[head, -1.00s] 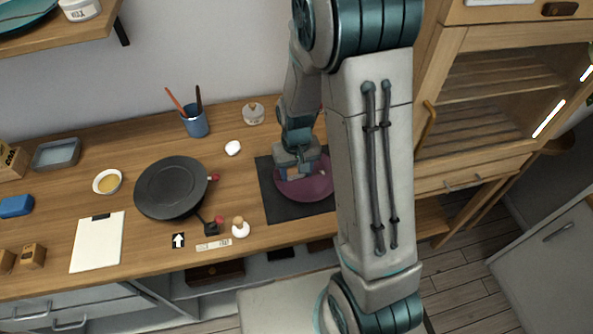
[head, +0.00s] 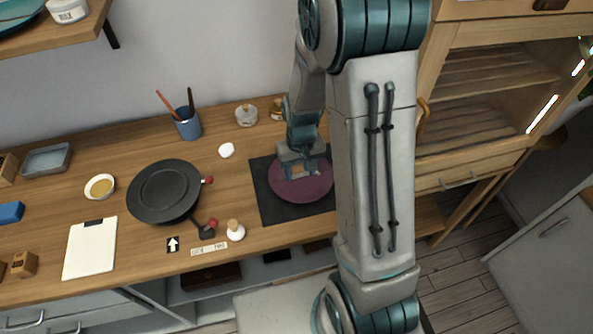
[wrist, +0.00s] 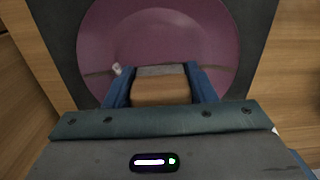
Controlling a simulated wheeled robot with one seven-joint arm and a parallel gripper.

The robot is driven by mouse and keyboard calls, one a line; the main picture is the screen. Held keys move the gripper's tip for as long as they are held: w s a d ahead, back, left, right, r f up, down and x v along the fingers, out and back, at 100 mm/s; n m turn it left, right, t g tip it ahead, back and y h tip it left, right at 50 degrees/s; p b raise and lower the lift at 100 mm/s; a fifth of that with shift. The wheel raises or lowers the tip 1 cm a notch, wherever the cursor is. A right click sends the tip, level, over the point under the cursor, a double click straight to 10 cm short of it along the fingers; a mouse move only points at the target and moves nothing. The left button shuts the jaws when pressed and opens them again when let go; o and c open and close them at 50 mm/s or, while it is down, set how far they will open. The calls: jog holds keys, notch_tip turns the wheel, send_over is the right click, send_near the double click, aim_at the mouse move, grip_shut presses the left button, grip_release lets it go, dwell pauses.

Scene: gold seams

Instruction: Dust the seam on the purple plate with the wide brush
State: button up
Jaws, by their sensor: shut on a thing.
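The purple plate (head: 300,190) lies on a dark mat (head: 268,205) on the wooden counter. It also shows in the wrist view (wrist: 160,28), with a thin, dull seam (wrist: 97,73) across it. My gripper (wrist: 160,85) is shut on the wide brush (wrist: 160,92), a brown block with a grey bristle edge, held over the plate at the seam. Whether the bristles touch the plate cannot be told. A small pale bit (wrist: 117,68) sits on the seam left of the brush. In the head view my gripper (head: 303,172) is above the plate, and my arm covers the mat's right side.
A blue cup with brushes (head: 188,125), a white lump (head: 226,150) and a small jar (head: 246,116) stand behind. A glass-fronted cabinet (head: 490,90) is at right.

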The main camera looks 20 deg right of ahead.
jog(key=shift+d, duration=0.2)
jog(key=shift+s+d, duration=0.5)
jog(key=shift+d, duration=0.2)
jog(key=shift+w+d+b, duration=0.4)
jog(key=shift+w+d, duration=0.2)
jog(key=shift+d, duration=0.1)
jog(key=shift+s, duration=0.15)
